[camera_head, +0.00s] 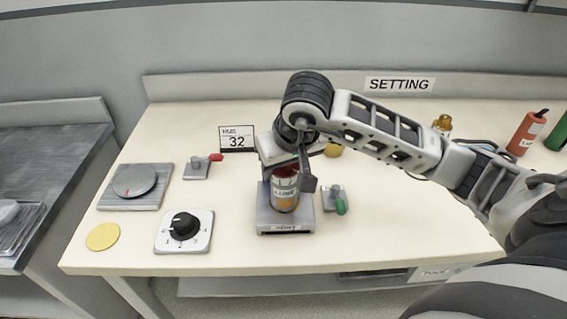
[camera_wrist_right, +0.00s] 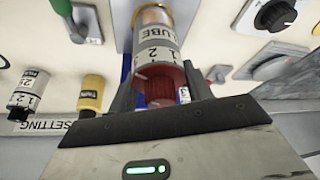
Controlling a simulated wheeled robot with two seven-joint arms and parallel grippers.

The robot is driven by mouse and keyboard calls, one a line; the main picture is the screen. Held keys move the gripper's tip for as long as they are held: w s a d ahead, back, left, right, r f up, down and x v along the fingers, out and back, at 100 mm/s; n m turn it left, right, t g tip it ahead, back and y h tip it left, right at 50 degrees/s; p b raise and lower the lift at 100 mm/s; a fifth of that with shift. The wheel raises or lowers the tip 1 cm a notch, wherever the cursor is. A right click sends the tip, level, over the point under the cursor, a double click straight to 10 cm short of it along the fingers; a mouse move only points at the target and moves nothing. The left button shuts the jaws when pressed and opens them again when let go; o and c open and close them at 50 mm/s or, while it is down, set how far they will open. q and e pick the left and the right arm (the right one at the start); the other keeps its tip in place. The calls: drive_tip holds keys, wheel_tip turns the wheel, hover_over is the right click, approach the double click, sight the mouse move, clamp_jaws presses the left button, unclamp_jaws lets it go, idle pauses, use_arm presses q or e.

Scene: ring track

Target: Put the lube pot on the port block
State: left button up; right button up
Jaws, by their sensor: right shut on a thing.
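The lube pot (camera_head: 285,193) has a clear body with amber contents, a white label and a red top. It is upright over the grey port block (camera_head: 267,222), which has a small label on its front face. My right gripper (camera_head: 289,174) comes down from above and is shut on the pot's upper part. In the right wrist view the pot (camera_wrist_right: 163,40) reads LUBE and sits between the fingers (camera_wrist_right: 158,88). The pot's base looks at or very near the block's top; I cannot tell whether it touches. My left gripper is not in view.
A red-handled valve (camera_head: 200,167) and a green-handled valve (camera_head: 335,199) flank the block. A black dial (camera_head: 184,226), a round plate on a grey base (camera_head: 134,181) and a yellow disc (camera_head: 103,236) lie left. Bottles, including an orange one (camera_head: 526,133), stand back right. The front right bench is clear.

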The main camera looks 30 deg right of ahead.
drive_tip(key=shift+f+b, duration=0.3)
drive_tip(key=shift+b, duration=0.05)
drive_tip(key=o, duration=1.4)
drive_tip(key=shift+r, duration=0.1)
drive_tip(key=shift+c, duration=0.2)
drive_tip(key=shift+r+p, duration=0.2)
drive_tip(key=shift+p, duration=0.1)
drive_tip(key=shift+r, duration=0.25)
drive_tip(key=v, duration=1.1)
drive_tip(key=shift+s+r, duration=0.25)
drive_tip(key=shift+a+f, duration=0.1)
